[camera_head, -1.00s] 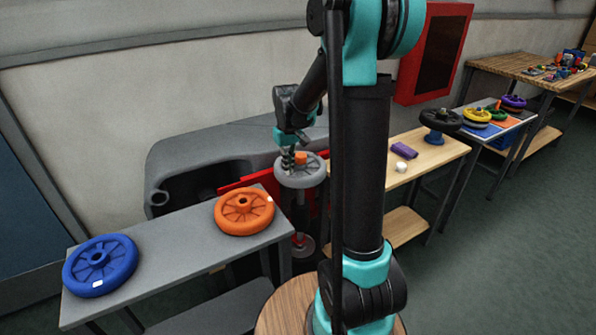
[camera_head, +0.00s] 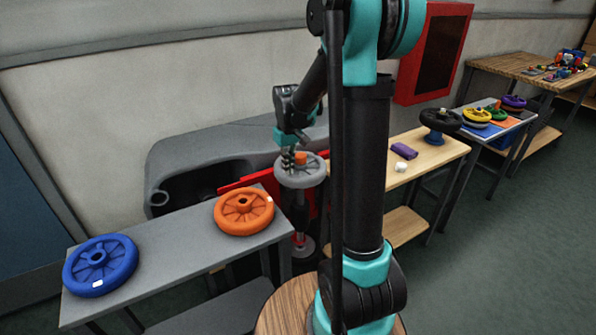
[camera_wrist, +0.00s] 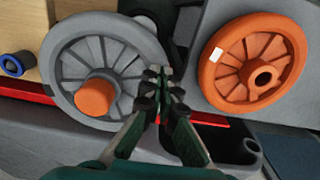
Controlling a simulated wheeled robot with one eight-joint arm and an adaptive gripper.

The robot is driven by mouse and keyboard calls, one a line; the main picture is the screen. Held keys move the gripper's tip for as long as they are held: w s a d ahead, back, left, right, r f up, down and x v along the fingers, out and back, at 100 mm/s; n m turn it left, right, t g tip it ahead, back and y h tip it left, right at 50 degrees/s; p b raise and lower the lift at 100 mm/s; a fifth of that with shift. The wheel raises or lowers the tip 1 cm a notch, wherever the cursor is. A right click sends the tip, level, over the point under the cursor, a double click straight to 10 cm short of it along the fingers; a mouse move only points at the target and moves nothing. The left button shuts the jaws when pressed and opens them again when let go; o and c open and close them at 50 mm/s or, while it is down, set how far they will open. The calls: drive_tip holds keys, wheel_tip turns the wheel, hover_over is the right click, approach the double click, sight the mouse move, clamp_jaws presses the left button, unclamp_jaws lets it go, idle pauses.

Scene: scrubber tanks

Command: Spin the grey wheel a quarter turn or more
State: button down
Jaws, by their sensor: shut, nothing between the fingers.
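The grey wheel (camera_head: 300,178) sits flat on its stand in the middle of the head view, with an orange knob (camera_head: 301,158) on top. My gripper (camera_head: 288,164) is at the wheel's left side, close to the knob. Whether the tips touch the rim I cannot tell.
An orange wheel (camera_head: 243,212) and a blue wheel (camera_head: 100,262) lie on a grey table at left. A wooden table (camera_head: 440,150) with a purple object (camera_head: 404,151) stands at right. A grey machine body (camera_head: 225,150) is behind the wheel.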

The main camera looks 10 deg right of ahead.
sight(301, 178)
drive_tip(key=shift+f, duration=0.75)
drive_tip(key=shift+d, duration=0.1)
idle(0.3)
drive_tip(key=shift+s+d, duration=0.6)
drive_tip(key=shift+d, duration=0.2)
drive_tip(key=shift+d, duration=0.15)
drive_tip(key=shift+s+d+f, duration=0.1)
drive_tip(key=shift+s+d, duration=0.1)
drive_tip(key=shift+d, duration=0.25)
drive_tip(key=shift+s+d, duration=0.15)
drive_tip(key=shift+d, duration=0.3)
